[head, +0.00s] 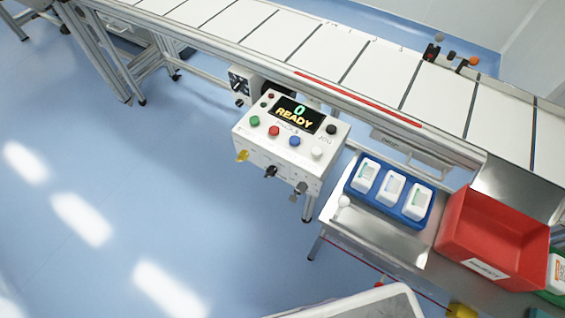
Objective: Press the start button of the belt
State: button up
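The control box (250,137) is a white panel mounted in front of the belt (365,73). Its dark display (295,115) reads "0" and "READY". A green button (255,120) is at the left of its button row, followed by a red button (274,131), a blue button (295,141) and a white button (317,152). A black knob or button (331,129) is at the right of the display. The labels are too small to read. The belt carries white panels separated by dark lines. My gripper is not in view.
Right of the box, a metal table (375,235) holds a blue tray (402,213) with white containers and a red bin (495,240) labelled "REJECT". A yellow knob (242,156) and dark knobs are on the box's front. Blue floor (130,170) is clear at left.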

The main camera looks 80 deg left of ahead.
aim_at(254, 121)
jog(key=u, duration=2.25)
